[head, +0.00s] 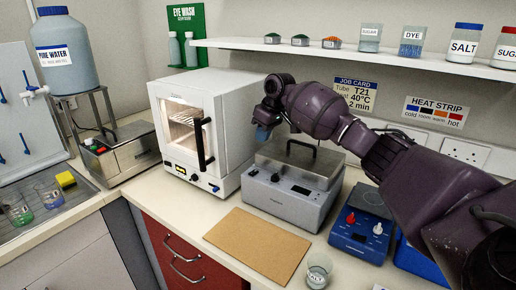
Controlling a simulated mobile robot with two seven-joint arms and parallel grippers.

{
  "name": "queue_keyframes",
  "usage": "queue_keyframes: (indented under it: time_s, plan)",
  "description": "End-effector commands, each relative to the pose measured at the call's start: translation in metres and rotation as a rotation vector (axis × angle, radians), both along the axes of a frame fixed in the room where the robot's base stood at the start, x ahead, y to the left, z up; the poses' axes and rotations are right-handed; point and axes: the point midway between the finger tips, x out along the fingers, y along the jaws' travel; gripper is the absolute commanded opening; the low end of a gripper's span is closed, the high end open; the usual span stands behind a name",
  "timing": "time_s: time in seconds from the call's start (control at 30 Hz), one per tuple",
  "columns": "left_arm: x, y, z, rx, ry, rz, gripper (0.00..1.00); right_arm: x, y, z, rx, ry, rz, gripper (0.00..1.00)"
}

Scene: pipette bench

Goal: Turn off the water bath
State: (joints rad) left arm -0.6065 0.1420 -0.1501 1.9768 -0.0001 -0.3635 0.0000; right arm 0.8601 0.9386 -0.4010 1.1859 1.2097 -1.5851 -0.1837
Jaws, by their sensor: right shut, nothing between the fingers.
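The likely water bath (290,207) is a grey box with a metal lid and black handle, at the middle of the bench. Its front panel has a small dark display and black controls; I cannot read whether it is on. My right arm reaches in from the right across the scene. My right gripper (263,133) hangs with blue fingertips pointing down, by the bath's left rear side in the picture and in front of the oven's right edge. It is shut and empty. Whether it touches the bath is unclear. My left gripper is not in view.
A white oven (227,105) stands left of the bath. A blue hotplate (357,238) with red and white knobs is at its right. A metal box (125,160) with red and green buttons stands further left.

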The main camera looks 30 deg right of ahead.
Motion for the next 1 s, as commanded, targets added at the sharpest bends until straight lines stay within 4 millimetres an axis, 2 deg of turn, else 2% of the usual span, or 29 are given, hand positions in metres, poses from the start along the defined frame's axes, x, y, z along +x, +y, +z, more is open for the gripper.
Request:
queue_keyframes:
  time_s: [0.1,0.3,1.0]
  plan:
    - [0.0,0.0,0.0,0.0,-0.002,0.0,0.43,-0.002,-0.004,0.012,-0.001,0.0,-0.001,0.0]
    - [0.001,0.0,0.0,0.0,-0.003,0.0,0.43,-0.004,-0.006,0.02,0.001,-0.001,-0.001,0.0]
    - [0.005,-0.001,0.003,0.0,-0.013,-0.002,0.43,-0.004,-0.006,0.02,0.0,0.0,-0.001,0.0]
